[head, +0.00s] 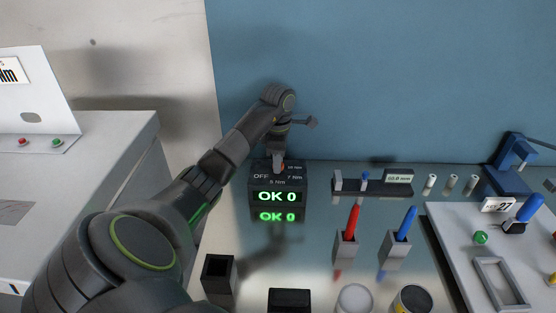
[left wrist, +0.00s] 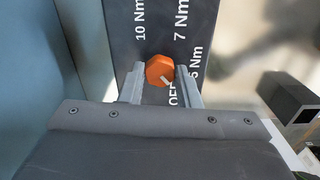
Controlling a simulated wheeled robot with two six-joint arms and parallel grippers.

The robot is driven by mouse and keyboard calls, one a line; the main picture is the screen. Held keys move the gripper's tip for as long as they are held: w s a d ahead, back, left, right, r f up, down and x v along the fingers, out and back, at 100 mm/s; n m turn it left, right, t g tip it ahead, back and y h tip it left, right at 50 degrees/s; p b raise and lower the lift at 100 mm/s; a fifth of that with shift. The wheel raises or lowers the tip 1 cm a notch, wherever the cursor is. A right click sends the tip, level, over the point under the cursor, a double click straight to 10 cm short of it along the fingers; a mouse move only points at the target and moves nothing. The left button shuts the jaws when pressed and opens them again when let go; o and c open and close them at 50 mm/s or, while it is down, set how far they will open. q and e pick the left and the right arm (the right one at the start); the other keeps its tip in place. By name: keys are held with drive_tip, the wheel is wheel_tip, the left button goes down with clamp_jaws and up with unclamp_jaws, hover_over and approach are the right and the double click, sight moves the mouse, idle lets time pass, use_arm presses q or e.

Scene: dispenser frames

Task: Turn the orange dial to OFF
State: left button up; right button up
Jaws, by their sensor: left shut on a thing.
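The orange dial (left wrist: 159,70) sits on top of a dark box (head: 264,197) with a green "OK 0" display. In the left wrist view its white pointer mark points toward the OFF label (left wrist: 174,95), with 5 Nm, 7 Nm and 10 Nm labels around it. My left gripper (head: 279,167) reaches down onto the box top in the head view, covering most of the dial. In the left wrist view the left gripper's two fingers (left wrist: 160,73) are shut on the dial, one on each side. My right gripper is not in view.
Red (head: 353,221) and blue (head: 407,223) tools stand in holders to the right of the box. A small rack (head: 372,188) stands behind them. A grey tray (head: 463,255) is farther right. A dark open holder (head: 218,271) stands at the near left.

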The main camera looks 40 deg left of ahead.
use_arm(q)
drive_tip(key=shift+m, duration=1.1)
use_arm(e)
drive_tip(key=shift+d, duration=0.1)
use_arm(q)
drive_tip(key=o, duration=1)
drive_tip(key=shift+r, duration=0.1)
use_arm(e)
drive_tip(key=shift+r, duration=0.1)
